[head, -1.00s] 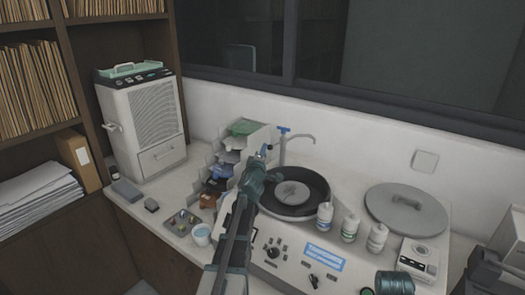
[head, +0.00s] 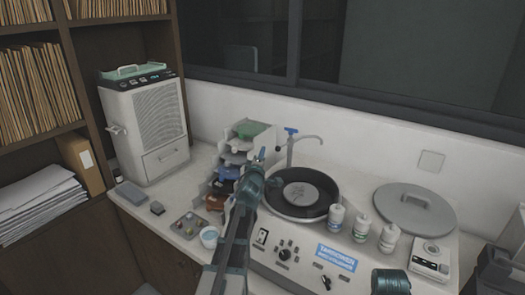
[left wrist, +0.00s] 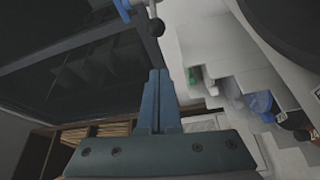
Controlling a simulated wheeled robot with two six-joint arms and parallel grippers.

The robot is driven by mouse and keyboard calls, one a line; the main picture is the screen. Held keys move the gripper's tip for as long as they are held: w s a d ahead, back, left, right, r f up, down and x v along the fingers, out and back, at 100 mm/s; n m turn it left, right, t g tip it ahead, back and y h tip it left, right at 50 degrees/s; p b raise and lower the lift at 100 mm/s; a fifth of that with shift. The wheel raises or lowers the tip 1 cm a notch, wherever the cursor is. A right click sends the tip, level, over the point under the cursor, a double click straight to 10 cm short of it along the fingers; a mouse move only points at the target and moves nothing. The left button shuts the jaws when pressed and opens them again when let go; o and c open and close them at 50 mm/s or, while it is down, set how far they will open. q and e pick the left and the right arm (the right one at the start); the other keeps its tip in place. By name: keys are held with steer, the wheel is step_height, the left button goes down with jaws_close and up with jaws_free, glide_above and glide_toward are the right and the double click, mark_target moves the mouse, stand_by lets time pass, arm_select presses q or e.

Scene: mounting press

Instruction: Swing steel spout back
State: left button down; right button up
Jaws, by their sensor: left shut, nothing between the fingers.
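The steel spout (head: 305,137) is a thin bent pipe behind the round black basin (head: 325,208). It has a blue handle (head: 290,131) on top, and its free end points right. My left gripper (head: 262,154) is shut and empty, just left of the spout's post and apart from the pipe. In the left wrist view, the closed fingers (left wrist: 160,73) point at a small dark ball knob (left wrist: 155,27) on a short rod, with a gap between. A blue part (left wrist: 122,6) shows at the top edge there.
Stacked trays (head: 238,150) stand close left of my left gripper. Several white bottles (head: 361,228) line the basin's front right, and a grey round lid (head: 414,208) lies further right. A white cabinet machine (head: 145,125) stands at the back left.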

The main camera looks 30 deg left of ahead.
arm_select(q)
steer(key=v, duration=0.6)
steer(key=shift+d, duration=0.3)
steer(key=shift+s+f, duration=0.1)
